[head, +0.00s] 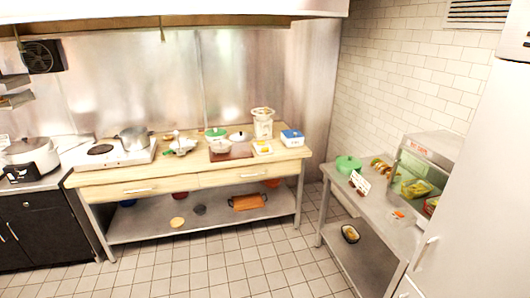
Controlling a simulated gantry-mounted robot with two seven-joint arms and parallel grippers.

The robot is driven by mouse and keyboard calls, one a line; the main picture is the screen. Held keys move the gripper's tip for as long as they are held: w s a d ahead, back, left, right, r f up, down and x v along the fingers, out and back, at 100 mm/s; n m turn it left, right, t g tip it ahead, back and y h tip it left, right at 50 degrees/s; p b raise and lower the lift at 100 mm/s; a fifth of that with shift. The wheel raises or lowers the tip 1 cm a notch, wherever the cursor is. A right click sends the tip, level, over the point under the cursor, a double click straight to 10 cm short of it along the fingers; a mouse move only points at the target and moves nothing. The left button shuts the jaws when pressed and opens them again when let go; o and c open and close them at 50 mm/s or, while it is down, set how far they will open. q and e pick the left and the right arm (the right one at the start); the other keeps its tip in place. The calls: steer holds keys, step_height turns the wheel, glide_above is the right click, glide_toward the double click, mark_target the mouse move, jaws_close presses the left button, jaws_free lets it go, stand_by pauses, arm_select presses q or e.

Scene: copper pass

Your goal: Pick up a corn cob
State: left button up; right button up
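I cannot make out a corn cob for certain at this distance. A dark tray with something yellowish in it (350,234) sits on the lower shelf of the right-hand metal table; its contents are too small to name. A small yellow and white item (262,148) lies on the wooden counter (120,178), also too small to identify. Yellow-green items (416,188) show inside the glass-fronted case on the right. Neither of my grippers shows in this view.
The wooden counter holds a hotplate (104,152), a steel pot (135,138) and several dishes. A green pot (348,164) stands on the right metal table (380,208). A white cabinet (475,190) fills the right edge. The tiled floor (220,270) in front is clear.

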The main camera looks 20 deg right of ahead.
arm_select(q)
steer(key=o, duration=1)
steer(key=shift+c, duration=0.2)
